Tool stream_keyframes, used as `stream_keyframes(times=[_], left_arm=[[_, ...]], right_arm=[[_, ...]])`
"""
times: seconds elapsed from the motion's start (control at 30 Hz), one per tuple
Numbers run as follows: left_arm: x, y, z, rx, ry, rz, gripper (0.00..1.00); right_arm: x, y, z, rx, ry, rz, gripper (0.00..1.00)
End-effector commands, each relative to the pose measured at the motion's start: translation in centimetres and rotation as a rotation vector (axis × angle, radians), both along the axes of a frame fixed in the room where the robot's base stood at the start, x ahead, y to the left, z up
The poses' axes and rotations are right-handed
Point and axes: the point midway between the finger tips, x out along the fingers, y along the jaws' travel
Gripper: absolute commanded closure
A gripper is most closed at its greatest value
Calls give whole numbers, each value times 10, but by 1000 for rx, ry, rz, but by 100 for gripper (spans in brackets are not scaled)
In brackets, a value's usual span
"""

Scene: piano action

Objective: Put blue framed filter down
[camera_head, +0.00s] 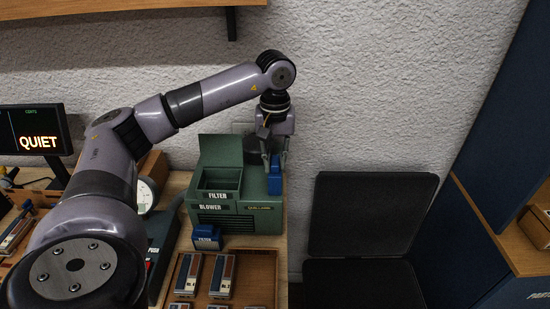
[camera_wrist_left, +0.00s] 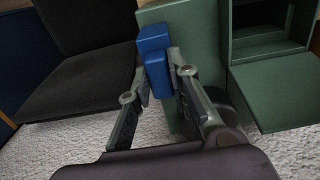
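The blue framed filter (camera_head: 275,178) is a small blue block below my left gripper (camera_head: 274,158), over the right part of the green blower box. In the left wrist view the filter (camera_wrist_left: 154,50) sits between the two fingertips (camera_wrist_left: 158,72), which close on its sides. I cannot tell whether its underside touches the green top. The green blower box (camera_head: 240,222) carries the labels FILTER and BLOWER. Its filter compartment (camera_head: 219,180) is open with the lid raised, left of my gripper. A second blue block (camera_head: 207,238) marked FILTER stands in front of the box. My right gripper is out of view.
A wooden tray (camera_head: 268,252) with several labelled pieces lies in front of the blower. A dark chair (camera_head: 370,215) stands to the right. A QUIET display (camera_head: 36,130) is at the left. A shelf (camera_head: 130,8) hangs above on the wall.

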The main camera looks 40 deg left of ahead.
Motion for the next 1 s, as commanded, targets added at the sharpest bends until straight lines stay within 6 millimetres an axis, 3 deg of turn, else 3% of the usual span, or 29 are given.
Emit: stream_keyframes(times=[0.27, 0.63, 1.0], left_arm=[[0, 0, 0, 0, 1, 0, 62], [1, 0, 7, 0, -1, 0, 62], [1, -1, 66, -2, -3, 0, 62]], right_arm=[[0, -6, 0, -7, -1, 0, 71], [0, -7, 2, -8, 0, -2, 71], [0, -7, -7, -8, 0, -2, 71]])
